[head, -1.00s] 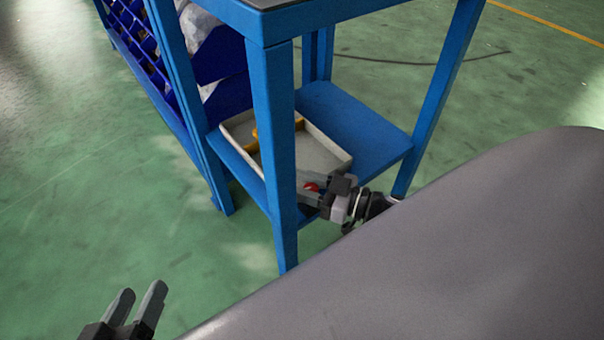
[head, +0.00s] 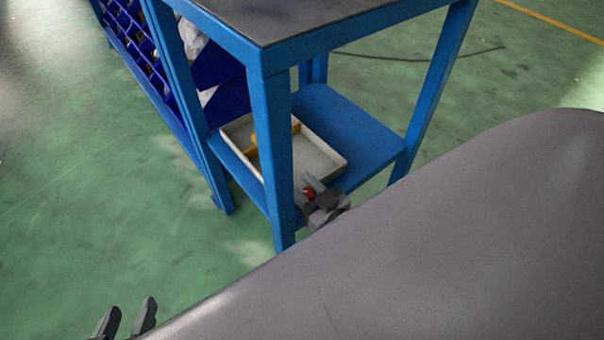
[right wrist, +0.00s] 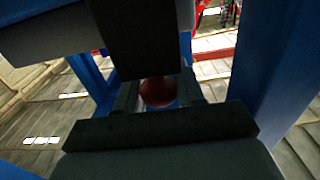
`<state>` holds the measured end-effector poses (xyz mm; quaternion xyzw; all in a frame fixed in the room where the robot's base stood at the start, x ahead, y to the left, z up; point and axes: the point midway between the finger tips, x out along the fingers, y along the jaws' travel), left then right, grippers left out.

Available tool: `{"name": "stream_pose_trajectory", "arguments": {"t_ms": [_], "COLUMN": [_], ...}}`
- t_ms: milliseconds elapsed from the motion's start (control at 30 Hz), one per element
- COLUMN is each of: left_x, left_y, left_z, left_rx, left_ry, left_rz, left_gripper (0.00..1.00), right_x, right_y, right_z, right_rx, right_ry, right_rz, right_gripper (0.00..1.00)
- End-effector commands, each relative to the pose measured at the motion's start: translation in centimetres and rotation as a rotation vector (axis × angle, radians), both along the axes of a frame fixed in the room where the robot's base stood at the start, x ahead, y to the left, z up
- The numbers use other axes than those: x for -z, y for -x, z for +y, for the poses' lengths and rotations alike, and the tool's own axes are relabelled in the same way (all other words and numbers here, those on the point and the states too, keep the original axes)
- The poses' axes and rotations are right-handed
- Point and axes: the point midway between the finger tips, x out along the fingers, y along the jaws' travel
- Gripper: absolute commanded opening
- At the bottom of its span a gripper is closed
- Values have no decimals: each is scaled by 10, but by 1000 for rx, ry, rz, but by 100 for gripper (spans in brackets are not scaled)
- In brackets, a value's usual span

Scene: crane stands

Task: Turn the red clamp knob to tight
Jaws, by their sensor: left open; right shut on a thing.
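The red clamp knob (head: 309,191) is a small red spot beside the front leg of the blue stand, low at shelf height. My right gripper (head: 311,187) is at it, its fingers on either side, shut on it. The right wrist view shows the dark red round knob (right wrist: 158,91) between the fingers. The fingers and wrist hide most of the clamp, and I cannot read the knob's setting. My left gripper (head: 128,317) is open and empty over the green floor at the bottom left.
The blue stand's front leg (head: 275,150) is close beside my right gripper. A pale tray (head: 327,177) with a yellow item (head: 296,127) lies on the lower shelf (head: 350,130). A rack of blue bins (head: 218,65) stands behind. Green floor is clear at left.

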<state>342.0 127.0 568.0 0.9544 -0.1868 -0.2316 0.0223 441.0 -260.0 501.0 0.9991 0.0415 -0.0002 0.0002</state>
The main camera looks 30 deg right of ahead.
Motion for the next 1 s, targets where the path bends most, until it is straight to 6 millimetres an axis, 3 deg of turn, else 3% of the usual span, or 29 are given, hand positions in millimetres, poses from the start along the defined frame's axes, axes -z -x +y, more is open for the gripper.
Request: {"name": "stream_pose_trajectory", "arguments": {"t_ms": [400, 433, 767, 1000], "left_x": [0, 0, 0, -7], "left_y": [0, 0, 0, 0], "left_z": [1, 1, 1, 6], "left_rx": [-1, -1, -2, -8], "left_ry": [-3, -3, -3, -38], "left_rz": [-1, -1, 0, -6], "left_gripper": [54, 54, 54, 54], "right_x": [1, 1, 0, 0], "right_y": [1, 1, 2, 31], "right_z": [0, 0, 0, -3], "right_rx": [5, 5, 5, 6], "right_ry": [0, 0, 0, 0], "right_rz": [2, 2, 2, 6], "right_gripper": [7, 44, 44, 44]}}
